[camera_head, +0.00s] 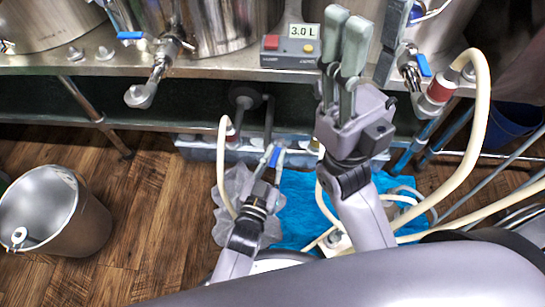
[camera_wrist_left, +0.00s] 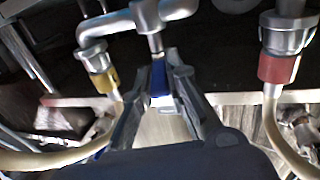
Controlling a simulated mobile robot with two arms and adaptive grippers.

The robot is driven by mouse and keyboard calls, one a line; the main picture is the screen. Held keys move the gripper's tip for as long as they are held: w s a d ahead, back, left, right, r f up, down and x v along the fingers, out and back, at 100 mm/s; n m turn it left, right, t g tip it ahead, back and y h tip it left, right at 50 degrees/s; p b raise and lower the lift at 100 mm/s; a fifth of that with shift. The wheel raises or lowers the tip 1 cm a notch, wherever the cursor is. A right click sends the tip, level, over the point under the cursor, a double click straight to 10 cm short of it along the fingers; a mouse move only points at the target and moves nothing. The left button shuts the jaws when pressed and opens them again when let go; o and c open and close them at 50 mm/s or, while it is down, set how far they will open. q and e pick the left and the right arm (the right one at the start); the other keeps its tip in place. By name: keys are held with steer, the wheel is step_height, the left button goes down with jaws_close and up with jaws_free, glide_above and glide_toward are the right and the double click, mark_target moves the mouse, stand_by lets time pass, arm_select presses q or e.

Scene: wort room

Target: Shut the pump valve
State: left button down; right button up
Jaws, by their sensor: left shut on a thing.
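The pump valve's blue handle (camera_head: 275,156) shows low in the middle of the head view, under the bench shelf. My left gripper (camera_head: 268,172) is shut on this handle. In the left wrist view the blue handle (camera_wrist_left: 159,80) stands between the two fingers, just below a metal pipe fitting (camera_wrist_left: 155,18). The fingers and wrist partly hide the valve body in the head view.
Other blue-handled valves (camera_head: 131,36) sit on the kettles above. Pale hoses (camera_head: 478,120) loop at the right. A metal bucket (camera_head: 58,207) stands on the wooden floor at left.

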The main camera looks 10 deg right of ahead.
arm_select(q)
steer(key=c, duration=1.6)
jaws_free()
steer(key=v, duration=1.2)
